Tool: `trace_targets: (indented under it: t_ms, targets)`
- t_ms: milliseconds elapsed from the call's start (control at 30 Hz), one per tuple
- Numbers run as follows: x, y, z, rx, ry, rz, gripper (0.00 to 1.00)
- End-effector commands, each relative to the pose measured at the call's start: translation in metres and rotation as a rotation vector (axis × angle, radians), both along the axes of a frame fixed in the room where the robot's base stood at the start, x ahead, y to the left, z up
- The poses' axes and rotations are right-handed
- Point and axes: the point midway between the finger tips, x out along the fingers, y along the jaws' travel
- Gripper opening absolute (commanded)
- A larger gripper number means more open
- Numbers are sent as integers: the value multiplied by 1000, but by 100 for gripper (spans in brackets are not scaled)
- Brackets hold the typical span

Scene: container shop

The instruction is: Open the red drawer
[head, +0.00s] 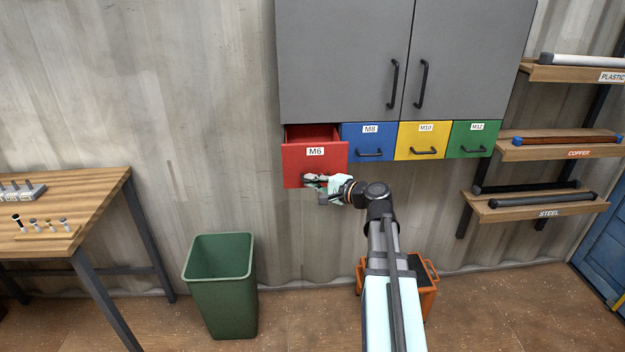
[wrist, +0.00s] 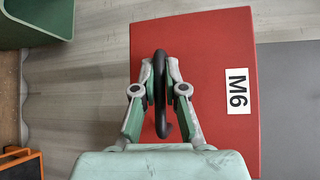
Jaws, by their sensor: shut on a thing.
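The red drawer (head: 300,165), labelled M6, is at the left end of a row of drawers under a grey cabinet. It stands pulled out, and its inside shows above the front in the head view. Its red front fills much of the wrist view (wrist: 205,50). My gripper (head: 314,182) is at the lower part of that front. In the wrist view my gripper (wrist: 160,72) has its fingers on both sides of the black drawer handle (wrist: 159,100), shut on it.
Shut blue (head: 368,141), yellow (head: 421,139) and green (head: 471,138) drawers sit to the right. A green bin (head: 222,300) stands on the floor below left. A wooden table (head: 60,205) is at the left. Shelves with rods (head: 540,204) are at the right. An orange toolbox (head: 429,290) is behind my arm.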

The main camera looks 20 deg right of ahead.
Motion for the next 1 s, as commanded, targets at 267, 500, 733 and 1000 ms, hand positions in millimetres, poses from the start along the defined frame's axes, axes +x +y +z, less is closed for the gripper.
trace_targets:
  t_ms: [267,500,733,1000]
  targets:
    - [0,0,-1,-1,0,0,36]
    - [-2,-1,0,0,0,-1,36]
    - [-26,-12,4,-1,0,-3,36]
    - [-72,-34,12,-1,0,-3,36]
